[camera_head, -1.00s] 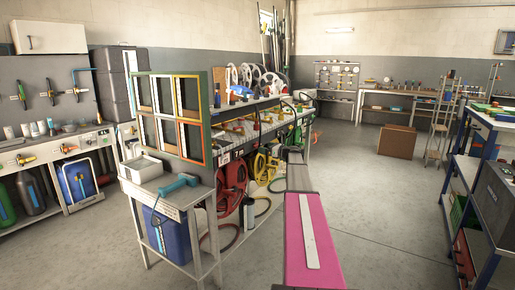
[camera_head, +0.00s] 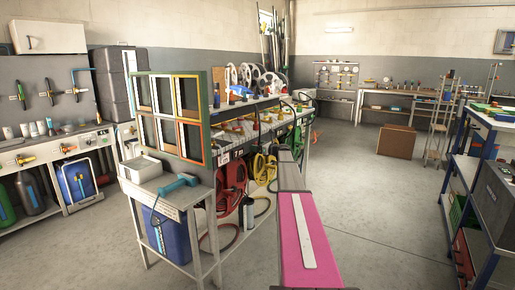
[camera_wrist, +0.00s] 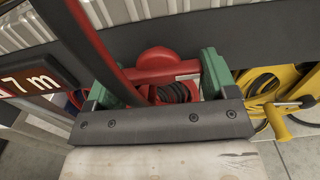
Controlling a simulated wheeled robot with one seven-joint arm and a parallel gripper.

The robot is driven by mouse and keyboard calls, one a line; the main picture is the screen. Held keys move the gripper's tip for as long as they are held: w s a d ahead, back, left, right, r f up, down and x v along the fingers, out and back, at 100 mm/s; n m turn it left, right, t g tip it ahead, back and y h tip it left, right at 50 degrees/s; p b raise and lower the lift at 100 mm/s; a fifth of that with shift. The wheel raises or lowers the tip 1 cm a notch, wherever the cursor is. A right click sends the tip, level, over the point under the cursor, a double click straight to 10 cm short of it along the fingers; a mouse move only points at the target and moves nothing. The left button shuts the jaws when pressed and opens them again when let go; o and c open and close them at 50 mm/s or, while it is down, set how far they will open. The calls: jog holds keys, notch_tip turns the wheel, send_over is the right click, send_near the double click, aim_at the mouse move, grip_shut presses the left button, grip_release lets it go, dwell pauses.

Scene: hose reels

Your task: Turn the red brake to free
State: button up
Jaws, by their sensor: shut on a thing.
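In the wrist view, my gripper (camera_wrist: 160,90) has green fingers on both sides of a red part with a rounded top, which I take to be the red brake (camera_wrist: 155,60). It is shut on this part. Dark coils show below the rounded top, between the fingers. The grey gripper body hides the lower side, and the brake's marked setting cannot be read. A red curved band (camera_wrist: 90,45) crosses close to the left finger. In the head view, the red hose reel (camera_head: 232,180) hangs under the bench; my arm hides the gripper there.
A yellow reel (camera_wrist: 262,82) with a yellow crank handle (camera_wrist: 276,122) is close on the right in the wrist view. A "7 m" sign (camera_wrist: 38,72) is at left. In the head view, a grey side table (camera_head: 165,185) stands left of the reels; open floor lies to the right.

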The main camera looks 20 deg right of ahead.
jog(key=n, duration=0.4)
jog(key=shift+n, duration=0.3)
jog(key=n, duration=0.4)
jog(key=shift+w+d, duration=0.1)
jog(key=shift+d, duration=0.05)
jog(key=n, duration=0.5)
jog(key=shift+r, duration=0.15)
jog(key=shift+n, duration=2.2)
jog(key=o, duration=0.8)
jog(key=shift+o, duration=0.2)
